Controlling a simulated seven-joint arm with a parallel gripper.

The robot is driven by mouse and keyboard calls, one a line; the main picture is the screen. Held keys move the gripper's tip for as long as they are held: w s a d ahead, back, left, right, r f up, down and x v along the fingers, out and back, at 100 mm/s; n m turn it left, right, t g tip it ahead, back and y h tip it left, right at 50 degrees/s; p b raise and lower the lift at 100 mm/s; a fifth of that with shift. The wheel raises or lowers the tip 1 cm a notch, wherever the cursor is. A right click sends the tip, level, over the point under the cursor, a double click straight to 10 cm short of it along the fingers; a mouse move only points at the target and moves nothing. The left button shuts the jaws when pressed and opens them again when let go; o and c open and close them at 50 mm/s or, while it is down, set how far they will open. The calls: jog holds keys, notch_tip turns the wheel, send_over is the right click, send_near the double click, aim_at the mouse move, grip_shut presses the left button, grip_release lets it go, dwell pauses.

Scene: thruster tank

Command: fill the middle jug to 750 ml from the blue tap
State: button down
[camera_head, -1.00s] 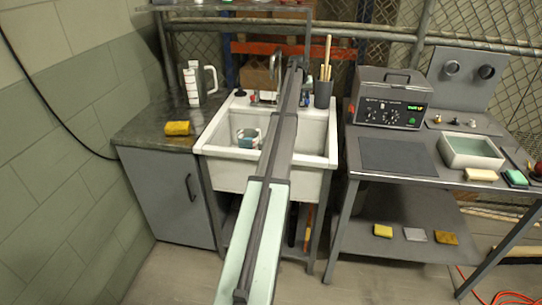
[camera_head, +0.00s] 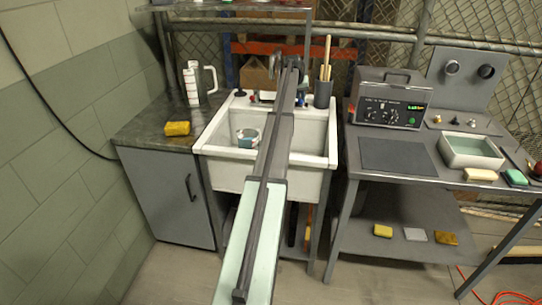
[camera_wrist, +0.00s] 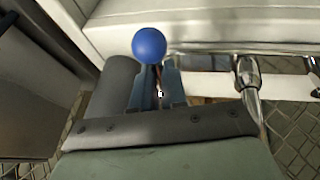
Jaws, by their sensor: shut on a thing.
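In the wrist view, the blue ball knob (camera_wrist: 150,45) of the tap sits at the tips of my gripper (camera_wrist: 158,88), which is shut on its stem. A chrome spout or fitting (camera_wrist: 248,78) is to the right of it. In the head view, my arm reaches over the sink and hides my gripper and the blue knob. A small jug (camera_head: 248,136) with a teal lower part stands in the sink, left of my arm. White jugs with dark marks (camera_head: 193,84) stand on the left counter. I cannot read a water level or see a stream.
The white sink (camera_head: 215,158) stands between the dark counter (camera_head: 150,128) and the grey bench (camera_head: 350,150). A yellow sponge (camera_head: 177,128) lies on the counter. A dark holder with sticks (camera_head: 323,92) stands behind the sink. A control box (camera_head: 392,100) and a tray (camera_head: 470,152) are on the bench.

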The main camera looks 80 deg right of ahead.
jog(key=shift+w+d, duration=0.1)
jog(key=shift+w, duration=0.5)
jog(key=c, duration=1.5)
grip_release()
jog(key=o, duration=0.4)
jog(key=shift+s, duration=0.2)
jog(key=s+d+r+v, duration=0.1)
jog(key=d+v, duration=0.1)
jog(key=v, duration=1.7)
jog(key=shift+r, duration=0.25)
